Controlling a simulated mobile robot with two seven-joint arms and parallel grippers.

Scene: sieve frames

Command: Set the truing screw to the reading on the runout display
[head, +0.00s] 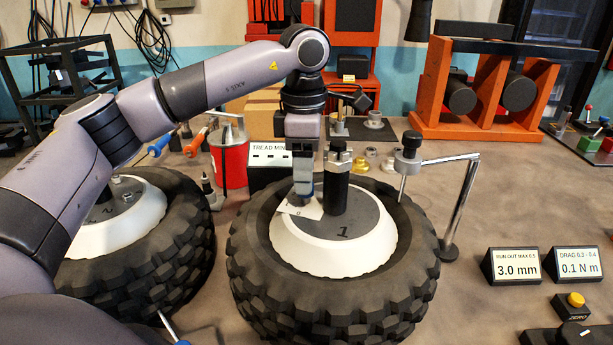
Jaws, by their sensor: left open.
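The runout display (517,267) at the right reads 3.0 mm, under the label RUN OUT MAX 0.5. The wheel numbered 1 (335,290) lies flat, with a knobbly black tyre, a white rim and a dark grey hub disc. My left gripper (303,198) points down over the left part of the hub disc, its jaws open. A small pale plate (300,210) with a mark shows under its fingertips. The truing screw is not clearly visible; the gripper may hide it. I cannot tell whether the fingers touch anything. My right gripper is not in view.
A black post (336,190) rises from the hub beside the gripper. A chrome gauge stand (462,205) reaches over the tyre's right side. The drag display (578,265) reads 0.1 N m, above a yellow button (575,300). Wheel 2 (150,260) lies left, under my arm.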

